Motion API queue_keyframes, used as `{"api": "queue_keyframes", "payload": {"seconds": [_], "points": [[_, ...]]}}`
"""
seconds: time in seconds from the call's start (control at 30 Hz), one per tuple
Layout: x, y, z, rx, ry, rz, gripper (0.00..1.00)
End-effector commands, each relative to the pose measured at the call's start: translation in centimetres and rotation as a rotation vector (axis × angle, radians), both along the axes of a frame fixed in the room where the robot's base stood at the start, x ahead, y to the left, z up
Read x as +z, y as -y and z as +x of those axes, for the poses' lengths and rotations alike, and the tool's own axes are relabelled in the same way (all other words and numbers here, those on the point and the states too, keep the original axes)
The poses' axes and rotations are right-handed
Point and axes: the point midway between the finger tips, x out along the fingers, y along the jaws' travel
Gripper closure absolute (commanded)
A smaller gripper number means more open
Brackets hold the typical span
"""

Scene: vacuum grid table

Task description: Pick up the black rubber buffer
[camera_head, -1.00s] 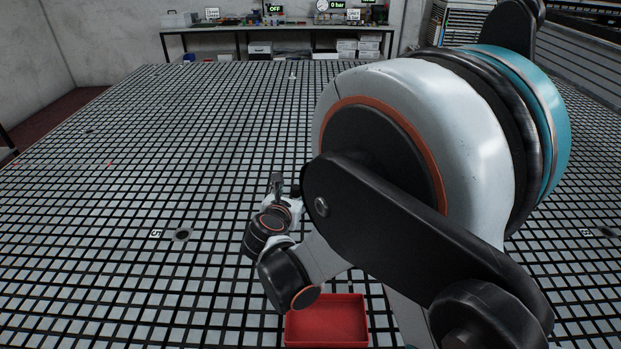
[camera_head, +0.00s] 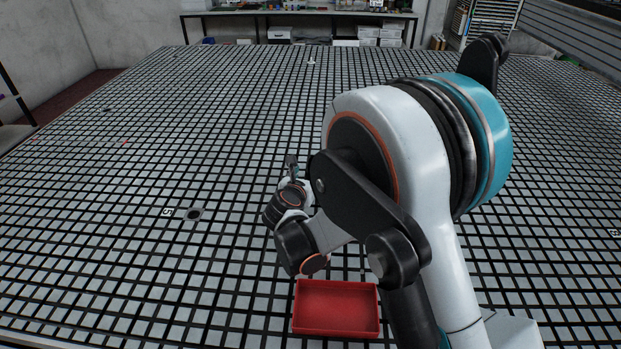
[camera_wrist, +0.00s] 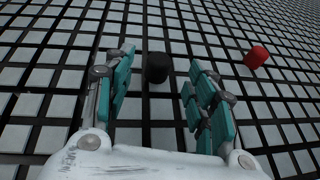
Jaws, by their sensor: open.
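The black rubber buffer (camera_wrist: 157,68) is a small dark cylinder on the grid table. In the wrist view it lies ahead of my gripper (camera_wrist: 156,88), roughly centred between the teal-padded fingers. My gripper is open and nothing is held in it. I cannot tell how far above the table the fingertips are. In the head view my arm hides the buffer and most of my gripper.
A red cylinder (camera_wrist: 257,56) lies to the right of the buffer in the wrist view. A red tray (camera_head: 336,309) sits on the grid table (camera_head: 120,250) near the front, empty as far as I see. The table's left side is mostly clear.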

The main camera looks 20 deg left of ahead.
Motion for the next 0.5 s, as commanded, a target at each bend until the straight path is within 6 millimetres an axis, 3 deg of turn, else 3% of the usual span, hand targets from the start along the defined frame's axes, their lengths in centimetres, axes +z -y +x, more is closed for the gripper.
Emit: {"api": "queue_keyframes", "payload": {"seconds": [0.23,0.5], "points": [[-1.6,-0.3,3.3,-0.001,0.001,0.0,0.49],[-1.7,-0.4,4.0,0.0,0.0,0.0,0.49]]}}
